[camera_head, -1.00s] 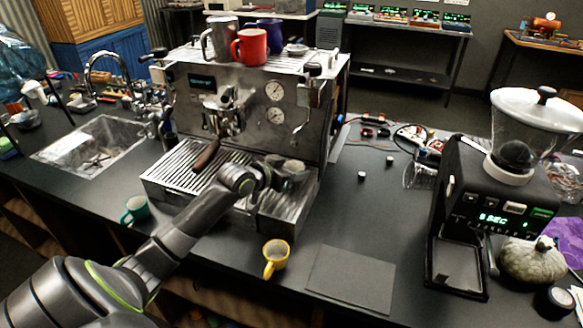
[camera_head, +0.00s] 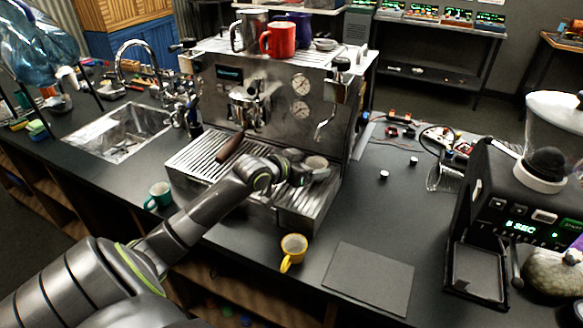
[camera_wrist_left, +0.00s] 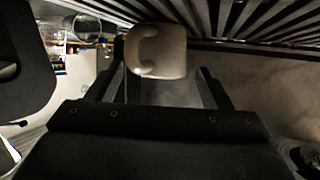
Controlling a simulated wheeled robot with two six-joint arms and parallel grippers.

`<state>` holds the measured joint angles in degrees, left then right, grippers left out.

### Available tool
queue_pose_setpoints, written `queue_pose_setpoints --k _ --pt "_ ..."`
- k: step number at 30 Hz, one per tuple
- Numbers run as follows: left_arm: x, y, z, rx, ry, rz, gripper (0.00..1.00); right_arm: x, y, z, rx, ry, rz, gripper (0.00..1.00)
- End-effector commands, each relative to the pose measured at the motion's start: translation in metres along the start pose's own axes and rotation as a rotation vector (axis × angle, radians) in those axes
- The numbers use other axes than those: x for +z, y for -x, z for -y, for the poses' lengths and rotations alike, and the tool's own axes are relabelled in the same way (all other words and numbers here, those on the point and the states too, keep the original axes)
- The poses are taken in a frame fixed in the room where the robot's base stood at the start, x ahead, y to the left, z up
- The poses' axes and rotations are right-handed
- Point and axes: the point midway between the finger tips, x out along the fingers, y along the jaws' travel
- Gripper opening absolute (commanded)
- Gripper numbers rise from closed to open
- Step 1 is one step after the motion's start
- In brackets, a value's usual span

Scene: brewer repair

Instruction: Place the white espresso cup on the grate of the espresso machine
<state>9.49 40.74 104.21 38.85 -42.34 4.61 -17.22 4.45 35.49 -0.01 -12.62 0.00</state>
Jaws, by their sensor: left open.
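The espresso machine (camera_head: 265,95) stands on the dark counter, with its slatted metal grate (camera_head: 203,153) at the front. The white espresso cup (camera_head: 316,162) is at the right part of the grate area, partly hidden by my left gripper (camera_head: 309,175). In the left wrist view the cup (camera_wrist_left: 165,62) shows its handle and lies between the tips of my open left gripper (camera_wrist_left: 165,80), with slats (camera_wrist_left: 270,18) behind it. A gap shows on the cup's right side. I cannot tell whether the cup rests fully on the slats. My right gripper is not in view.
A yellow cup (camera_head: 293,247) and a green cup (camera_head: 159,195) stand near the counter's front edge. A red mug (camera_head: 280,39) sits on top of the machine. A portafilter handle (camera_head: 230,147) hangs over the grate. A grinder (camera_head: 505,215) stands at right, beside a dark mat (camera_head: 370,278).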

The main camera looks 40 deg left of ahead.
Motion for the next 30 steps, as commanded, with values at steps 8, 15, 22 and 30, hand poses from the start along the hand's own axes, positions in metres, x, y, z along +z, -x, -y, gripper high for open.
queue_pose_setpoints --k 8,15,22,30 --pt "0.002 0.052 0.001 -0.002 -0.009 0.005 0.73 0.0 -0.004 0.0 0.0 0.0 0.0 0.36" --pt "0.0 0.084 0.001 -0.003 -0.006 0.003 0.73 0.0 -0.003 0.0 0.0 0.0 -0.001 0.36" --pt "0.001 0.099 0.0 0.0 -0.002 0.002 0.73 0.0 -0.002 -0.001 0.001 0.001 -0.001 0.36" --pt "0.0 0.101 -0.001 0.002 -0.001 0.001 0.73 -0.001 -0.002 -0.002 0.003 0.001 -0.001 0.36"
